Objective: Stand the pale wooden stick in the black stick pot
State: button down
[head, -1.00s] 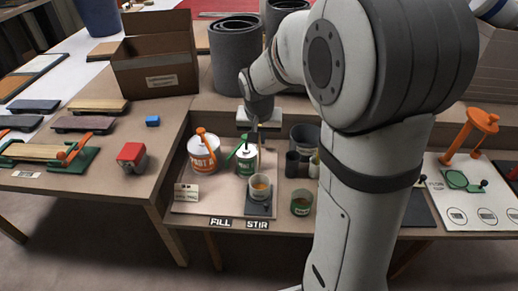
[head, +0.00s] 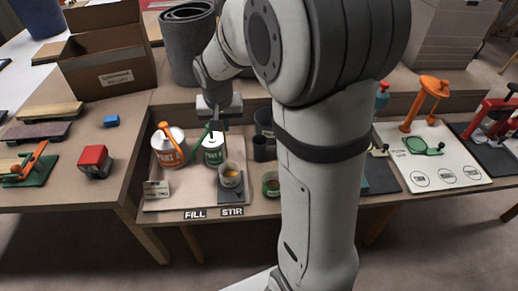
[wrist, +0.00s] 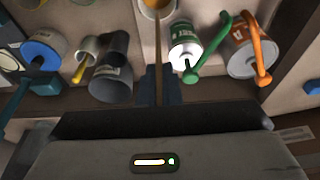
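My gripper (head: 217,127) is over the work tray, behind the mixing cup and beside the green-labelled can. In the wrist view my gripper (wrist: 158,92) is closed around a thin wooden stick (wrist: 158,48), which reaches away from the fingers towards the cup. I cannot tell whether the stick's end is inside the cup. The black stick pot (head: 260,148) stands right of the gripper. It seems to be the dark pot (wrist: 118,42) in the wrist view. My arm hides part of the area around it.
The mixing cup (head: 230,176) holds something orange. A green-labelled can (head: 213,150) and an orange-labelled can (head: 170,150) stand on the tray (head: 165,208). A larger dark pot (wrist: 110,86) and a yellow-handled item (wrist: 82,70) are near the stick pot.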

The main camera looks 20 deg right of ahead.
jog(key=shift+r, duration=0.1)
notch_tip(320, 180, up, 6)
jog(key=n+p, duration=0.1)
jog(key=p, duration=1.2)
jog(key=n+y+p, duration=0.1)
jog(key=n+p, duration=0.1)
jog(key=p, duration=1)
jog(key=shift+f+p, duration=0.25)
jog(key=shift+p, duration=0.1)
jog(key=shift+d+f, duration=0.25)
jog(key=shift+d, duration=0.15)
jog(key=shift+s+r, duration=0.1)
